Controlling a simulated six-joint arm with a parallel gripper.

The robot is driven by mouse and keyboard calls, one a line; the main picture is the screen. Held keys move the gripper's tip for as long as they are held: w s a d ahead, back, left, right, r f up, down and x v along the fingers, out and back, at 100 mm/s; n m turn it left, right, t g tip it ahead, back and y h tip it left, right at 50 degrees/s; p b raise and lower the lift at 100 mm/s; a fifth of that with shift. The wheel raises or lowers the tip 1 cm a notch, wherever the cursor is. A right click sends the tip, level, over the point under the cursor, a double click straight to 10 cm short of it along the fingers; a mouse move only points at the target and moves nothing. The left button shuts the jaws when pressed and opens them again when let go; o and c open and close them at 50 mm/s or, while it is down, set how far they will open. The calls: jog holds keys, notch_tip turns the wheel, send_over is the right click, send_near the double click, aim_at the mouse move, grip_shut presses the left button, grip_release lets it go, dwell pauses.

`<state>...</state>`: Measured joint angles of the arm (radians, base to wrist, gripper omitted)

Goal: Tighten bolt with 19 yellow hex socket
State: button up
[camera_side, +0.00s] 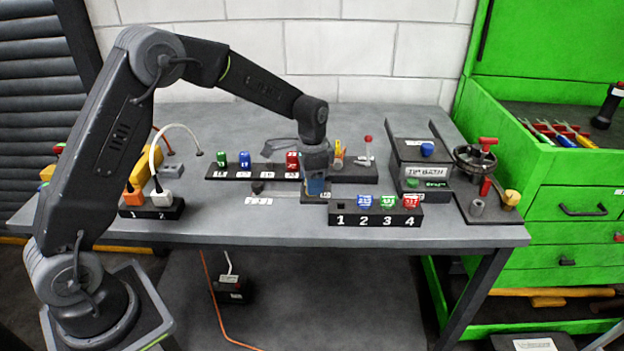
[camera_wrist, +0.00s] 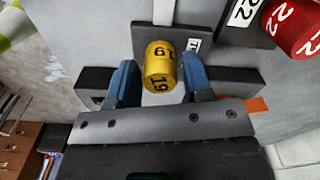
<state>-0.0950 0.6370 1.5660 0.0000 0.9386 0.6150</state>
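The yellow socket marked 19 (camera_wrist: 161,68) shows in the wrist view between the two blue fingers of my gripper (camera_wrist: 158,75). A narrow gap shows beside the socket on the left; on the right finger and socket look very close. The fingers look open around it. In the side view my gripper (camera_side: 316,190) points down at the table, just behind the numbered black block, and hides the yellow socket. The socket's dark holder (camera_wrist: 218,82) lies behind it in the wrist view. I cannot make out the bolt in either view.
A rack (camera_side: 230,171) with green, blue and red sockets stands behind. A block numbered 1 to 4 (camera_side: 345,219) with blue, green and red pieces stands in front.

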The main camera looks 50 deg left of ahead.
jog(key=c, duration=0.7)
jog(key=shift+o, duration=0.2)
jog(key=m, duration=1.6)
jog(key=shift+f, duration=0.1)
jog(key=o, duration=1.3)
jog(key=shift+o, duration=0.2)
